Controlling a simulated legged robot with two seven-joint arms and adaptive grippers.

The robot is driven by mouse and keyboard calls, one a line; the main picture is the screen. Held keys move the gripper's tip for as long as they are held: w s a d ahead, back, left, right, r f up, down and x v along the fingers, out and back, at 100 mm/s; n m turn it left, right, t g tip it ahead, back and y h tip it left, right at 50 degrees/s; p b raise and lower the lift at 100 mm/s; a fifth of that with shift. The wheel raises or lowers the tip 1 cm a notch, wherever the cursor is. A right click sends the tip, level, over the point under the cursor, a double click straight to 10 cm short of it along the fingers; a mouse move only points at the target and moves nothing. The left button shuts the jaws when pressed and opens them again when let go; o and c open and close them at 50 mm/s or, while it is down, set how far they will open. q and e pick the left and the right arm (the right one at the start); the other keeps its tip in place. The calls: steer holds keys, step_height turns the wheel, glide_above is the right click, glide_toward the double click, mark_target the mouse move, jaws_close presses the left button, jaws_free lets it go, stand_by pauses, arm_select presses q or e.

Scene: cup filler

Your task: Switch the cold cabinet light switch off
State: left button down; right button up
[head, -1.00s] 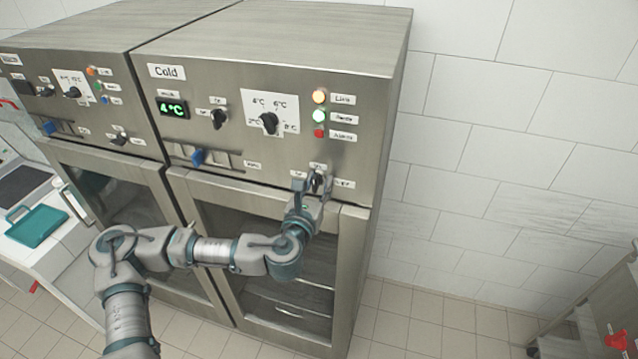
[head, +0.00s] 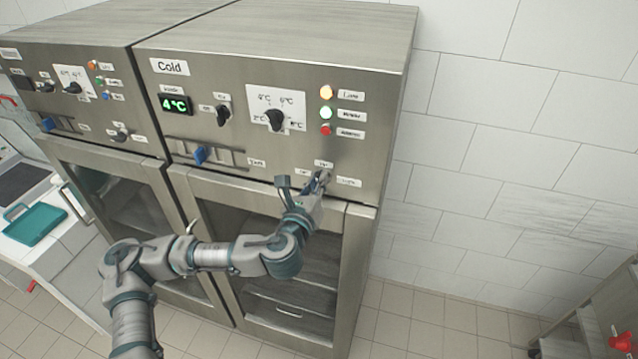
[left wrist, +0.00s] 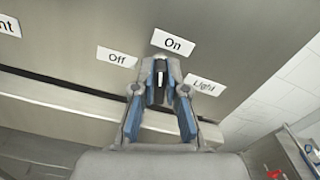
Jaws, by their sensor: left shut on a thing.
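The cold cabinet (head: 300,45) carries the light switch, a small dark knob (left wrist: 160,70) with a white mark, low on the right of its panel. In the left wrist view the "On" label (left wrist: 173,42) is above the knob, "Off" (left wrist: 117,57) to its upper left and "Light" (left wrist: 204,86) to its right. The white mark stands nearly vertical in the picture, between the directions of "Off" and "On". My left gripper (head: 318,182) is shut on the knob, its fingers (left wrist: 160,82) on both sides, and hides much of it. My right gripper is not in view.
Above are a dial (head: 275,118), another knob (head: 223,115), a blue slider (head: 201,155) and three indicator lamps (head: 326,112). The glass door (head: 285,260) lies below my gripper. A second cabinet (head: 90,110) adjoins on the left.

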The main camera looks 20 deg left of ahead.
arm_select(q)
steer(key=n, duration=0.2)
steer(key=shift+f+n+b, duration=0.3)
steer(key=shift+f+n, duration=0.05)
steer(key=shift+n, duration=0.05)
steer(key=n, duration=0.4)
steer(key=shift+a+f+n, duration=0.15)
steer(key=shift+a+n, duration=0.05)
steer(key=shift+n, duration=0.1)
steer(key=n, duration=0.5)
steer(key=shift+a+f, duration=0.1)
steer(key=shift+f, duration=0.2)
steer(key=shift+f+n, duration=0.1)
steer(key=shift+n, duration=0.7)
steer(key=shift+f, duration=0.1)
steer(key=c, duration=1.4)
jaws_free()
steer(key=shift+o, duration=1)
steer(key=shift+s+a, duration=0.1)
steer(key=shift+a+r, duration=0.1)
steer(key=shift+r, duration=0.15)
steer(key=shift+r, duration=0.1)
